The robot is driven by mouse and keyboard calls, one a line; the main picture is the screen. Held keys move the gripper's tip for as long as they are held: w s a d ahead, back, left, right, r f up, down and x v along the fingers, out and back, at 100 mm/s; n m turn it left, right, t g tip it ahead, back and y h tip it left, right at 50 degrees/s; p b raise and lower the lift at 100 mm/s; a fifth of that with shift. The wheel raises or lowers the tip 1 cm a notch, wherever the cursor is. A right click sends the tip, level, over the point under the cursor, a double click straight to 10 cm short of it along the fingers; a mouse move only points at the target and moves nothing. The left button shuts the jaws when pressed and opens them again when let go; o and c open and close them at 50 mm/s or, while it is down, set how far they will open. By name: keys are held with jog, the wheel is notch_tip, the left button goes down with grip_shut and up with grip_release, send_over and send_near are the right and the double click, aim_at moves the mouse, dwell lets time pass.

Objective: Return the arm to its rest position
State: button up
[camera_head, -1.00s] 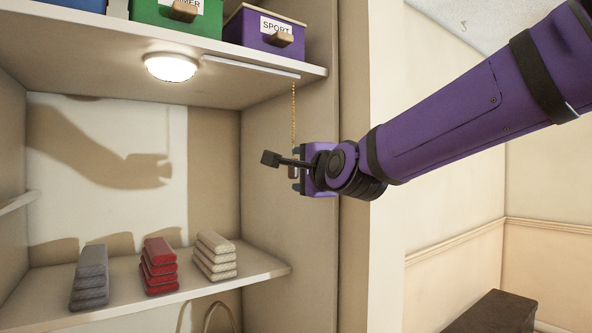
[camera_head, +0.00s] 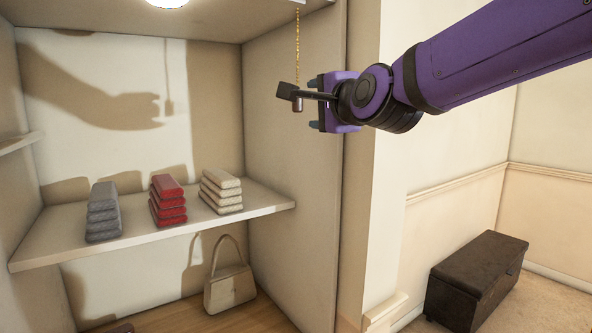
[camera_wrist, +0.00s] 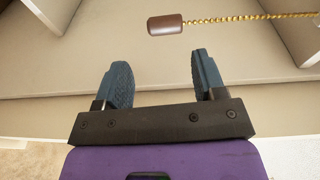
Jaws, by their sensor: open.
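My arm reaches in from the upper right in the head view. My gripper (camera_head: 314,104) is in front of the closet's right side wall, above the middle shelf (camera_head: 150,242). In the wrist view, its two blue-padded fingers (camera_wrist: 160,64) are spread, with nothing between them. A gold pull chain (camera_head: 296,38) hangs just left of my gripper in the head view. In the wrist view, the chain's brown end piece (camera_wrist: 165,24) lies beyond the fingertips, apart from them.
Grey (camera_head: 104,212), red (camera_head: 167,200) and cream (camera_head: 221,191) stacks stand on the middle shelf. A beige handbag (camera_head: 230,290) stands below. A lit round lamp (camera_head: 168,2) is at the top edge. A dark chest (camera_head: 474,278) stands on the floor at right.

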jog(key=s+d+f+n+g+h, duration=0.3)
jog(key=s+d+f+n+g, duration=0.2)
jog(key=s+d+f, duration=0.4)
jog(key=s+d+f+n+g+h, duration=0.4)
jog(key=s+d+f+n, duration=0.3)
jog(key=s+d, duration=0.9)
notch_tip(320, 180, down, 3)
jog(key=s+g, duration=0.1)
jog(key=s, duration=0.1)
jog(key=shift+s+d+n+g, duration=0.3)
jog(key=shift+n+g, duration=0.1)
jog(key=shift+f, duration=0.1)
jog(key=shift+c, duration=0.5)
